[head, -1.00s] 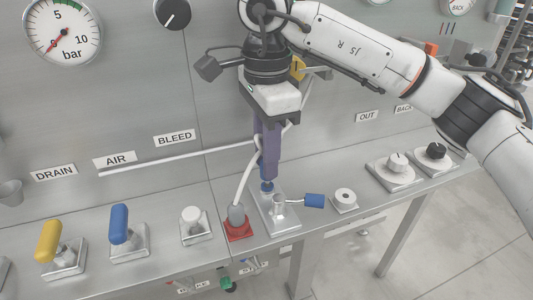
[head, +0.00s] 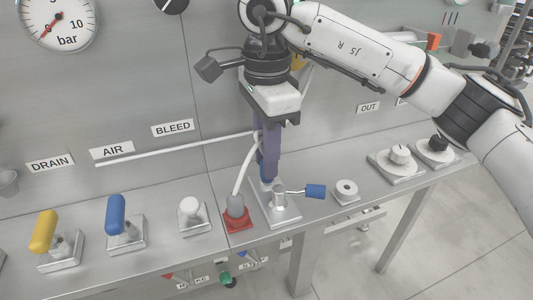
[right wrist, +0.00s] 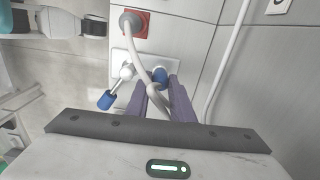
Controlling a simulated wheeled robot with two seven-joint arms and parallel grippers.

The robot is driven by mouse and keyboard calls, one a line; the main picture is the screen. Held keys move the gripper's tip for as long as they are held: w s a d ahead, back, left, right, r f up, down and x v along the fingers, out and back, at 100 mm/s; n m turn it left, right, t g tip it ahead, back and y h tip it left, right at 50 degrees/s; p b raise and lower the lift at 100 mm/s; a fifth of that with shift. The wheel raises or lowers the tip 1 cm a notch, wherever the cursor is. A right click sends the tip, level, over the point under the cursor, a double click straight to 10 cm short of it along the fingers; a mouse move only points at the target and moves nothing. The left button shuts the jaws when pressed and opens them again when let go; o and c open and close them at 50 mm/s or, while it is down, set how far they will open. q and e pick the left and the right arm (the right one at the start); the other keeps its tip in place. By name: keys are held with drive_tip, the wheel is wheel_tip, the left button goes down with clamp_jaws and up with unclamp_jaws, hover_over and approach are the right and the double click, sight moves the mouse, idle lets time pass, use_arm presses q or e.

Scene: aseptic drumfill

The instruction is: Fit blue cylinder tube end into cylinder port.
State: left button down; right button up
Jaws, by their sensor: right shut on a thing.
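My right gripper (head: 268,178) points down with its purple fingers shut on the blue tube end (head: 265,185). The blue end also shows between the fingertips in the right wrist view (right wrist: 160,75). It sits at the back of a metal valve plate (head: 286,217) on the bench. The cylinder port is hidden beneath the blue end and fingers, so I cannot tell whether the end is seated. A white hose (head: 243,168) runs from a grey fitting on a red base (head: 236,222) up to the gripper. My left gripper is not in view.
A valve lever with a blue grip (head: 315,191) stands close right of the fingers. A round fitting (head: 346,190) and knobs (head: 399,155) are further right. Blue (head: 116,215) and yellow (head: 43,231) handles stand left. The panel wall with a white rod (head: 180,148) is behind.

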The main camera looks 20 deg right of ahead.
drive_tip(key=o, duration=1.1)
